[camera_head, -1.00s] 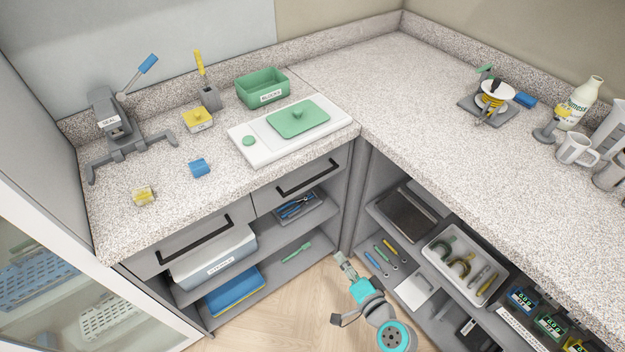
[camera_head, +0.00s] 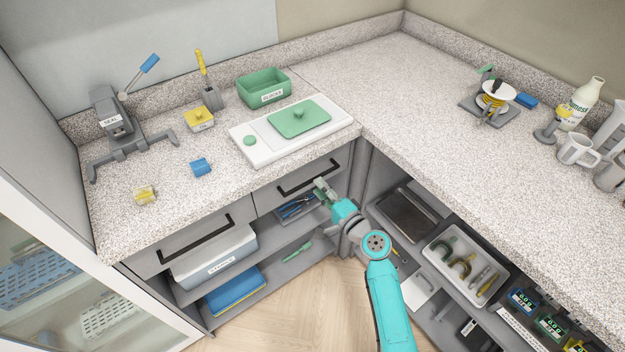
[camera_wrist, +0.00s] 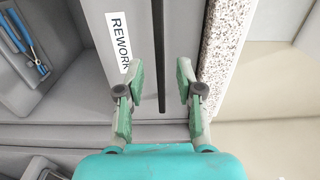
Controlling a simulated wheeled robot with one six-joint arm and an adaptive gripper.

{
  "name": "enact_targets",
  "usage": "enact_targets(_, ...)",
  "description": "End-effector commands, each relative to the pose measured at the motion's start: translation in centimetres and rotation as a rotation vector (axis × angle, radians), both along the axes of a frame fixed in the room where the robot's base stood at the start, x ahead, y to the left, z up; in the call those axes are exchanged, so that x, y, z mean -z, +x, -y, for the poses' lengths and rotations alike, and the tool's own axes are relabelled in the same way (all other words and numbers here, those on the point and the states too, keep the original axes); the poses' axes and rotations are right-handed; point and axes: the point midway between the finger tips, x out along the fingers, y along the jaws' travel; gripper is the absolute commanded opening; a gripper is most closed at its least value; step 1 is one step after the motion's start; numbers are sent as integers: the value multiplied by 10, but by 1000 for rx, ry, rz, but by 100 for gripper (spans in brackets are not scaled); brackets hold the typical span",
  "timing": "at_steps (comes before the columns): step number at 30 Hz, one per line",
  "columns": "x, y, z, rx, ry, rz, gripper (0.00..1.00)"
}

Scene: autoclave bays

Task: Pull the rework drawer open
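The rework drawer (camera_wrist: 120,85) is the right-hand of two drawers under the counter; its front carries a REWORK label in the wrist view. It looks shut. Its black bar handle (camera_wrist: 158,60) also shows in the head view (camera_head: 309,178). My gripper (camera_wrist: 158,80) is open, its two green-padded fingers on either side of the handle line, with a gap on both sides. In the head view my gripper (camera_head: 322,188) is just in front of the drawer, near the right end of the handle. Whether the fingertips reach past the bar is hard to tell.
A second drawer's handle (camera_head: 194,240) is to the left. Below the rework drawer, a grey tray (camera_head: 297,207) with blue-handled pliers sits on a shelf. The counter edge lies just above the drawer. A white board (camera_head: 256,153) with a green lid (camera_head: 299,118) lies on the counter.

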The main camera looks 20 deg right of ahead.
Motion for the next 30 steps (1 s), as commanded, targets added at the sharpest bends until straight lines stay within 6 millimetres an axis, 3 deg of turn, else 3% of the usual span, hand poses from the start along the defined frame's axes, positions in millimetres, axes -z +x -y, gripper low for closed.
enact_targets(3,-1,19,-7,-2,0,0,36)
enact_targets(9,0,38,-13,-1,0,0,36)
enact_targets(20,0,43,-14,0,0,0,36)
enact_targets(21,0,43,-14,0,0,0,34)
enact_targets(25,0,43,-14,0,0,0,1)
enact_targets(30,0,43,-14,0,0,-1,0)
